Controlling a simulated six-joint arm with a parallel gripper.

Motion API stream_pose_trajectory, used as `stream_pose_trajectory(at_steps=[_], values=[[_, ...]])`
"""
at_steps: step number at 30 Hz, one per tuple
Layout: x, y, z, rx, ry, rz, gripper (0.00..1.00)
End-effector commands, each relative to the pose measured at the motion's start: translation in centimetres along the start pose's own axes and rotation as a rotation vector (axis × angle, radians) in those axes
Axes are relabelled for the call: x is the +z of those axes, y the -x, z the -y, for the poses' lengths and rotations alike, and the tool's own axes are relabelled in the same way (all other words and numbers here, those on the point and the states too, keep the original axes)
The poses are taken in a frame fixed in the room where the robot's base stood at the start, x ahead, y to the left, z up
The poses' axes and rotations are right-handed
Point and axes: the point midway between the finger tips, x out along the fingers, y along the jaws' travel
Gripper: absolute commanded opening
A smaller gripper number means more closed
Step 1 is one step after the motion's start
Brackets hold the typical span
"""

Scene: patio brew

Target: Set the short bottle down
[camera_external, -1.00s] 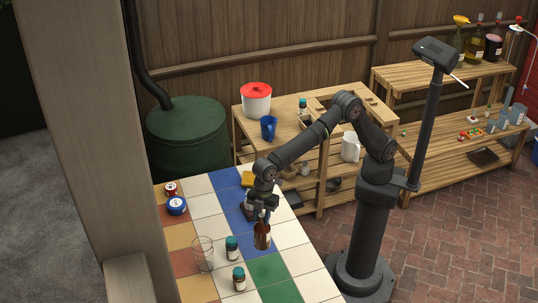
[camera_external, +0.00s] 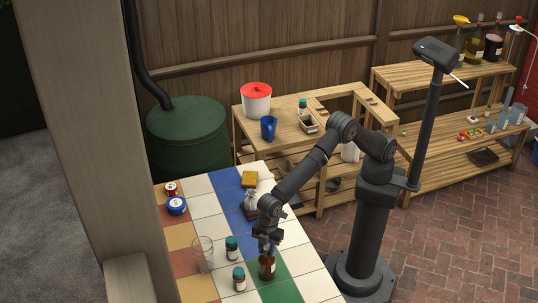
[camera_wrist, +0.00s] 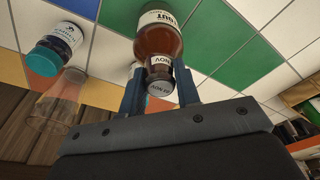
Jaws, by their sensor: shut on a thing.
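The short brown bottle (camera_external: 267,267) with a white label is upright over the green tiles of the tiled table (camera_external: 203,285). My gripper (camera_external: 267,246) comes down from above and is shut on the bottle's neck. In the wrist view the two fingers (camera_wrist: 160,90) stand either side of the neck of the bottle (camera_wrist: 158,42), with its grey cap between them. I cannot tell whether the bottle's base touches the table.
Left of the bottle stand two teal-lidded jars (camera_external: 232,249) (camera_external: 239,279) and a clear glass (camera_external: 203,253). A dark item with a pale top (camera_external: 250,207) and a yellow block (camera_external: 249,179) are behind. Blue (camera_external: 177,206) and red (camera_external: 171,188) tins sit far left. Green tiles right of the bottle are clear.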

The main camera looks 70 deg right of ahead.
Motion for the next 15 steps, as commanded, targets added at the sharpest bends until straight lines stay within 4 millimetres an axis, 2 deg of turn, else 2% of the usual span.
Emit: stream_pose_trajectory(at_steps=[8,9,12,15], values=[[-0.04,-0.06,-0.03,0.001,0.000,-0.003,0.00],[0.03,-0.23,-0.01,0.000,0.000,-0.001,0.32],[0.02,-0.20,-0.01,0.000,0.000,-0.001,0.51],[0.02,-0.19,-0.01,0.000,0.000,-0.001,0.51]])
